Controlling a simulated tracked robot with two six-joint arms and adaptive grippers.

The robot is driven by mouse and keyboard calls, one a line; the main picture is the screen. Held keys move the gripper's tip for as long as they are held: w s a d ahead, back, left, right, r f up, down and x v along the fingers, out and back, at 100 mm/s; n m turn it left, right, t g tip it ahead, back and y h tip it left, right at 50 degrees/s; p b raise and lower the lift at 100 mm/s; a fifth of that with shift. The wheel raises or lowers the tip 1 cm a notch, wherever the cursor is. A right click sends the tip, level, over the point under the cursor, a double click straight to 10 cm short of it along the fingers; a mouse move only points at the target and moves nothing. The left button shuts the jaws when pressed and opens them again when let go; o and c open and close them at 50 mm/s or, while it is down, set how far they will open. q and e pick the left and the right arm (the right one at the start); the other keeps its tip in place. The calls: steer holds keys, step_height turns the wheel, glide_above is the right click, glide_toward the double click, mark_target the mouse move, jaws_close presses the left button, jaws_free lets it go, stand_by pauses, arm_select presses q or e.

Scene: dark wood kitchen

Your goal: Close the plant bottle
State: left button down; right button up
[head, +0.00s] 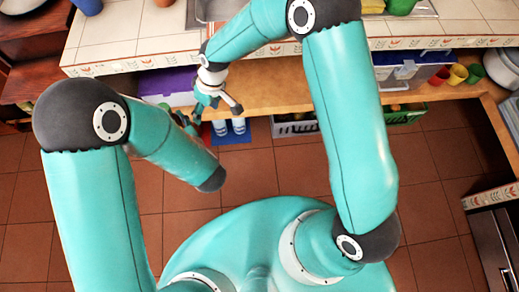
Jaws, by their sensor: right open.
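My right gripper (216,104) hangs over the wooden shelf below the tiled counter, left of the picture's middle. Its fingers are spread, with nothing seen between them. My left arm comes in from the left, and its forearm hides part of the shelf. Small teal and dark parts (184,121) beside that forearm look like my left gripper, but whether it is open or shut cannot be made out. Two white and blue bottles (238,125) stand below the shelf edge, close beneath the right gripper in the picture. I cannot tell which thing is the plant bottle.
The wooden shelf (270,90) carries a purple box (172,86) at left, and a clear bin (408,68), yellow and red cups (457,74) and a white pot (503,66) at right. Crates (293,125) sit below it. The tiled floor (440,180) at right is clear.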

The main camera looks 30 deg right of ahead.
steer(key=s+d+f+m, duration=0.3)
steer(key=s+f, duration=0.3)
steer(key=s, duration=0.4)
steer(key=s+d+f+m, duration=0.4)
steer(key=s+f, duration=0.2)
steer(key=s, duration=0.4)
steer(key=shift+s+f+m+y, duration=0.3)
steer(key=shift+s+m+y, duration=0.05)
steer(key=shift+m+y, duration=0.05)
arm_select(q)
steer(key=s+a+r+n+g+y, duration=0.2)
steer(key=a+n+g+y, duration=0.3)
steer(key=a, duration=1)
steer(key=n+y, duration=0.2)
steer(key=n, duration=0.1)
steer(key=shift+a+y, duration=0.2)
steer(key=shift+y, duration=0.2)
